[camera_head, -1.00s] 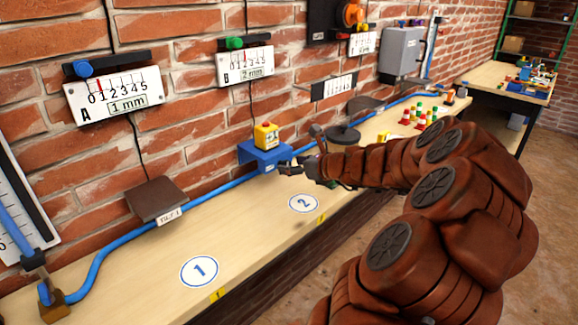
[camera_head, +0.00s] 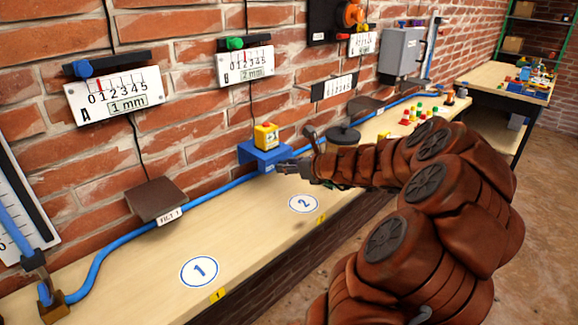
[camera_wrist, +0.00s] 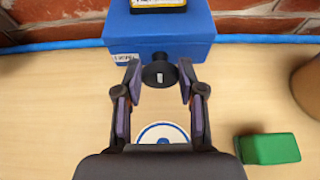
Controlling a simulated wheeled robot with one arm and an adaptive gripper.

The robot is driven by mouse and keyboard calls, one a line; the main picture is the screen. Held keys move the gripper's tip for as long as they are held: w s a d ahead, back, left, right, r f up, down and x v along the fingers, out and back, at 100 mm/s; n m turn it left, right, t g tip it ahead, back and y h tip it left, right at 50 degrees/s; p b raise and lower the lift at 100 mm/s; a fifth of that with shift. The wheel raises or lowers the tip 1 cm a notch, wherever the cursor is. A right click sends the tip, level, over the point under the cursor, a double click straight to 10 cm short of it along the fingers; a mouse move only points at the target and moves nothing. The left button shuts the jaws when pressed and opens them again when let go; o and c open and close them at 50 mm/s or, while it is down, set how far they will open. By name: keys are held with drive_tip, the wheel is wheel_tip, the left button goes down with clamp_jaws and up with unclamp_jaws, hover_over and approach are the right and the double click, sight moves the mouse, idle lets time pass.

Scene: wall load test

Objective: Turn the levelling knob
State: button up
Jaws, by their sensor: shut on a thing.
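The black levelling knob (camera_wrist: 160,76) with a white mark faces me from the front of a blue block (camera_wrist: 190,45). The block stands on the bench against the wall and also shows in the head view (camera_head: 254,157). A yellow device (camera_head: 265,136) sits on top of it; the wrist view cuts it off at the top. My gripper (camera_wrist: 159,70) has its fingertips on both sides of the knob and is shut on it. In the head view my gripper (camera_head: 284,168) is at the block's front, hiding the knob.
A blue hose (camera_head: 108,243) runs along the wall behind the block. A green block (camera_wrist: 268,149) lies right of my gripper in the wrist view. A brown plate (camera_head: 156,199) is farther left. The bench front around the "1" disc (camera_head: 199,271) is clear.

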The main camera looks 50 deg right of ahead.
drive_tip(key=c, duration=0.3)
drive_tip(key=shift+c, duration=0.2)
drive_tip(key=shift+a+b, duration=0.1)
drive_tip(key=shift+b, duration=0.45)
drive_tip(key=shift+a+f+n+h+b, duration=0.1)
drive_tip(key=shift+f+n+h+b, duration=0.1)
drive_tip(key=shift+n+h+b, duration=0.75)
drive_tip(key=n+b, duration=0.1)
drive_tip(key=b, duration=0.2)
drive_tip(key=shift+a+n+h+b, duration=0.1)
drive_tip(key=shift+n+h+b, duration=0.15)
drive_tip(key=shift+b, duration=0.05)
drive_tip(key=shift+r+n+h+b, duration=0.15)
drive_tip(key=shift+n+h+b, duration=0.2)
drive_tip(key=shift+b, duration=0.35)
drive_tip(key=o, duration=1.1)
